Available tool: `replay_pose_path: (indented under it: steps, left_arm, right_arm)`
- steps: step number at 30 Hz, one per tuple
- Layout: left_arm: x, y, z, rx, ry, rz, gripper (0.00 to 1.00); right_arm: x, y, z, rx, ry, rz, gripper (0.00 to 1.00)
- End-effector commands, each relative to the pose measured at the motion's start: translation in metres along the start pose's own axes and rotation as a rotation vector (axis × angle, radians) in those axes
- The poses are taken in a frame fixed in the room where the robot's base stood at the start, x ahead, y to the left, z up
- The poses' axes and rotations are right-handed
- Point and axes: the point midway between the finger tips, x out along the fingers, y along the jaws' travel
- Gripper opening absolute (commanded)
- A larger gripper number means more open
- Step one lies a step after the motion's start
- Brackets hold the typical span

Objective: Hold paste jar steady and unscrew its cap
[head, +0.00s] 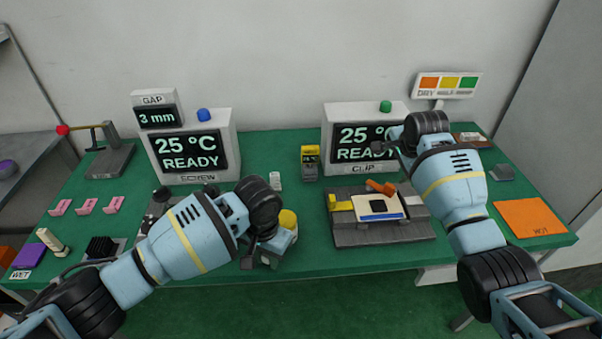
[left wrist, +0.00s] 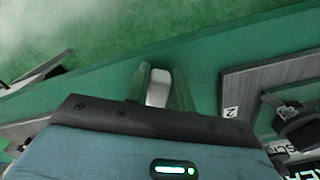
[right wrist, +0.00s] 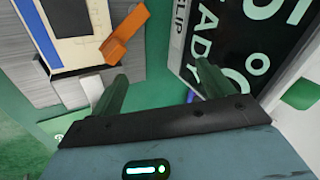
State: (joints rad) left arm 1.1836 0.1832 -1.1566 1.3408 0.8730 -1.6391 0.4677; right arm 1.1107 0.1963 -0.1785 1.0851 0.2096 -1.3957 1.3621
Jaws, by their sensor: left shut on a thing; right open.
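The paste jar (head: 285,238), pale with a yellow cap (head: 288,219), is near the front edge of the green table, partly hidden by my left arm. My left gripper (head: 268,252) is shut on the jar's body. In the left wrist view a pale piece of the jar (left wrist: 158,88) shows between the fingers (left wrist: 158,86); the cap cannot be made out there. The cap is on the jar in the head view. My right gripper (right wrist: 163,80) is open and empty, in front of the CLIP display (head: 362,142) and above the table.
A grey clip fixture (head: 385,236) with an orange lever (head: 381,188) stands right of the jar. The SCREW display (head: 190,152) is behind my left arm. A yellow-topped grey container (head: 310,165) stands between the displays. An orange mat (head: 528,218) lies at right.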

Motion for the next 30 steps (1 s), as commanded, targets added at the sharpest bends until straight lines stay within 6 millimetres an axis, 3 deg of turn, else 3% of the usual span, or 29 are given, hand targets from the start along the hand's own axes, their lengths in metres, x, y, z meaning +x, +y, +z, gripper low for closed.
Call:
replay_pose_path:
  steps: [9,15,21,30]
  left_arm:
    - [0.001,-0.001,0.001,-0.001,-0.002,-0.001,0.0]
    - [0.001,-0.001,0.001,-0.001,-0.003,-0.001,0.0]
    - [0.001,-0.001,0.001,-0.001,-0.003,-0.001,0.0]
    - [0.001,-0.001,0.001,-0.001,-0.003,-0.001,0.0]
  right_arm:
    - [-0.061,-0.019,0.139,0.099,-0.243,0.264,0.8]
    - [-0.099,-0.02,0.216,0.096,-0.383,0.371,0.8]
    - [-0.123,-0.015,0.256,0.084,-0.447,0.449,0.8]
    - [-0.128,-0.013,0.265,0.081,-0.461,0.47,0.8]
